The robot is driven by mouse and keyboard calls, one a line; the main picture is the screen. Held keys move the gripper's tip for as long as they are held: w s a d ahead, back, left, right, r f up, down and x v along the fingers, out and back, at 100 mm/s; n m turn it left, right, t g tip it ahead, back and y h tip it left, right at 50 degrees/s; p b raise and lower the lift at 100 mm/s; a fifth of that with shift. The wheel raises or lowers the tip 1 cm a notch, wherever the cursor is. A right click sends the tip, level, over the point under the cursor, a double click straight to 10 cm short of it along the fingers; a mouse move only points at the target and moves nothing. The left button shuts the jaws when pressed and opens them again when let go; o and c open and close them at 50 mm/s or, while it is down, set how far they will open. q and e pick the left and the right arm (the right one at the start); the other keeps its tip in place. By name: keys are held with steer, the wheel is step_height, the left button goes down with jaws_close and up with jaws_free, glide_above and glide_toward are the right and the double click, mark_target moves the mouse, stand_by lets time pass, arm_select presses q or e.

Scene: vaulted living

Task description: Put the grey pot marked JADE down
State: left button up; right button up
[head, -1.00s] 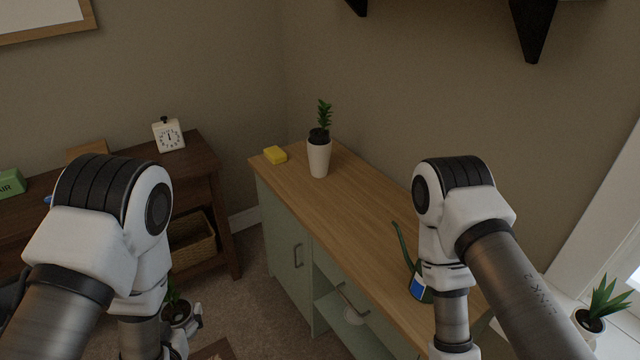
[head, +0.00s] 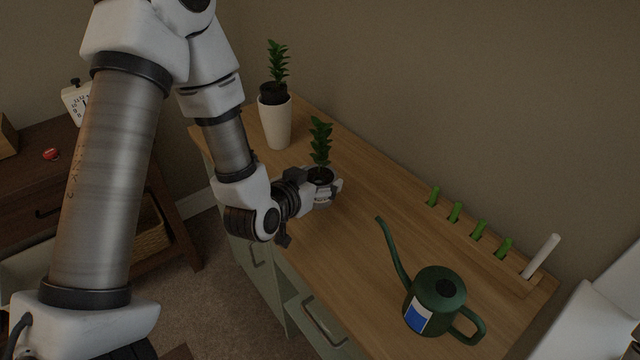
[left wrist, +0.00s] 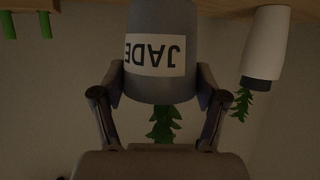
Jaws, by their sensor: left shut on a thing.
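The grey pot marked JADE (left wrist: 163,75) holds a green leafy plant. In the left wrist view it hangs upside down in the picture, its label readable. My left gripper (left wrist: 160,88) is shut on the pot, a finger on each side. In the head view the left gripper (head: 325,192) holds the pot (head: 321,186) upright over the wooden counter top (head: 375,215), partly hiding it. I cannot tell whether its base touches the wood. My right gripper is out of view.
A tall white pot with a plant (head: 277,125) stands just behind the held pot. A green watering can (head: 437,295) stands at the front right, spout towards the gripper. A rack with green pegs (head: 480,232) lies along the wall. Bare counter lies between.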

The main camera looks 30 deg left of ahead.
arm_select(q)
steer(key=shift+w+a+r+p, duration=0.15)
steer(key=shift+w+a+p, duration=0.25)
steer(key=shift+w+a, duration=0.35)
steer(key=w+a+f, duration=0.1)
steer(key=w+a, duration=0.1)
steer(key=a, duration=0.1)
steer(key=w+a+f+p, duration=0.1)
steer(key=w+a+f, duration=0.1)
steer(key=w+a, duration=0.1)
steer(key=w+a+f, duration=0.1)
steer(key=w+a, duration=0.2)
steer(key=shift+a+f+p, duration=0.15)
steer(key=shift+f+p, duration=0.1)
steer(key=shift+p, duration=0.05)
steer(key=shift+f, duration=0.45)
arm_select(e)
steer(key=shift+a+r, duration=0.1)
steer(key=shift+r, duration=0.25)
arm_select(q)
steer(key=shift+f, duration=0.1)
steer(key=o, duration=1.5)
steer(key=shift+c, duration=0.2)
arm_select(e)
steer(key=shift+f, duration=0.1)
